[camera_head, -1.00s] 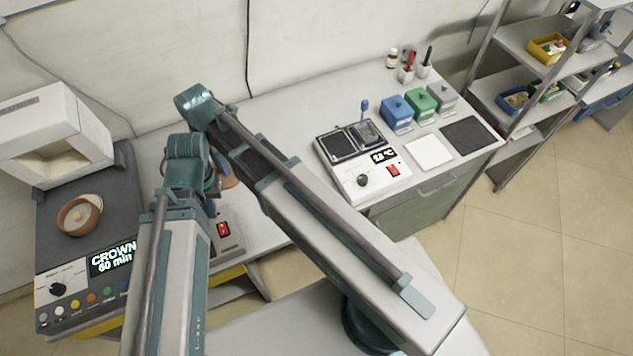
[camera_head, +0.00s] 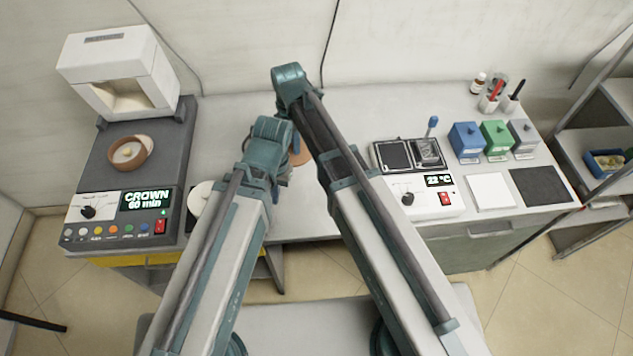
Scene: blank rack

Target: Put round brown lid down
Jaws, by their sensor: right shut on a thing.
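The round brown lid (camera_head: 301,153) shows only as a brown patch behind my arms, above the middle of the bench; most of it is hidden. My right gripper (camera_head: 295,139) is mostly covered by my arm links and is shut on the lid. Whether the lid touches the bench cannot be told. My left gripper (camera_head: 268,180) is lower, close beside it, and its fingers are hidden by my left arm. A round brown dish (camera_head: 143,160) with a pale piece inside sits on the dark top of the furnace unit (camera_head: 100,178) at the left.
A white round plate (camera_head: 202,197) is partly hidden beside my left arm. A heating device (camera_head: 425,205) reading 22 °C stands right of my arms. Blue (camera_head: 466,142), green (camera_head: 497,139) and grey boxes stand farther right, behind a white pad (camera_head: 491,191) and a dark mat (camera_head: 540,187).

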